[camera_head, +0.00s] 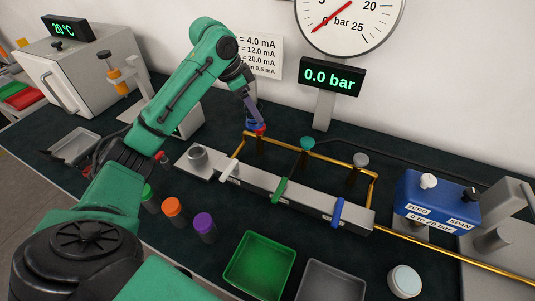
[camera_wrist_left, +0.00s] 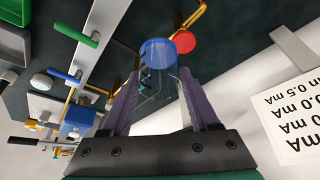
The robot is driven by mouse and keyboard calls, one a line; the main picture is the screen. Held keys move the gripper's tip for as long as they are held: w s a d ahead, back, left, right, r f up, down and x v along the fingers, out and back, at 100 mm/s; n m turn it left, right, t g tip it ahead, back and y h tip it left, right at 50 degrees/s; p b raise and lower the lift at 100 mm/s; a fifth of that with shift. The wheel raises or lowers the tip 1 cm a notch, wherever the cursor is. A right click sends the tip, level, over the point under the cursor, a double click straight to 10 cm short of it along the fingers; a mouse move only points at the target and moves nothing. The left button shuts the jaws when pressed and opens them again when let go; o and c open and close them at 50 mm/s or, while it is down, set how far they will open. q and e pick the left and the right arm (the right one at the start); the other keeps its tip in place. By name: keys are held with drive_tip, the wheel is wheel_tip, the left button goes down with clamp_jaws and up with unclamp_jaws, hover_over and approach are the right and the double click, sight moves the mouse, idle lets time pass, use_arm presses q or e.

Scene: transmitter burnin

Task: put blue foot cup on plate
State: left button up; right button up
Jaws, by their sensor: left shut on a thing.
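My left gripper (camera_head: 256,122) is at the back of the bench, beside the left end of the brass pipe. In the left wrist view, its purple fingers (camera_wrist_left: 158,85) are shut on the blue foot cup (camera_wrist_left: 158,52), which has a clear body and a round blue end facing away from the wrist. In the head view the cup is mostly hidden by the fingers. A red cap (camera_wrist_left: 183,40) on the pipe appears right beside the blue end; I cannot tell if they touch. I cannot tell for certain which surface is the plate. My right gripper is not in view.
A metal manifold (camera_head: 262,183) carries white, green and blue levers. Green, orange and purple capped cylinders (camera_head: 204,226) stand in front. A green tray (camera_head: 260,264) and a grey tray (camera_head: 331,282) lie nearer. An oven (camera_head: 85,70) stands left; a blue transmitter (camera_head: 437,196) stands right.

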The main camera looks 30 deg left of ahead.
use_arm(q)
drive_tip(key=f, duration=0.4)
drive_tip(key=s+f, duration=0.1)
drive_tip(key=f, duration=0.4)
drive_tip(key=f+p, duration=0.1)
drive_tip(key=f, duration=0.4)
drive_tip(key=shift+s, duration=0.15)
wheel_tip(320, 180, down, 4)
drive_tip(key=shift+s+r, duration=0.1)
drive_tip(key=shift+s, duration=0.05)
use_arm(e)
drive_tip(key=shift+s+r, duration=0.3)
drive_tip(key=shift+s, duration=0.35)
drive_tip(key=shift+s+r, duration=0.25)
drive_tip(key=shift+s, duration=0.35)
use_arm(q)
drive_tip(key=o, duration=1.1)
drive_tip(key=shift+c, duration=0.2)
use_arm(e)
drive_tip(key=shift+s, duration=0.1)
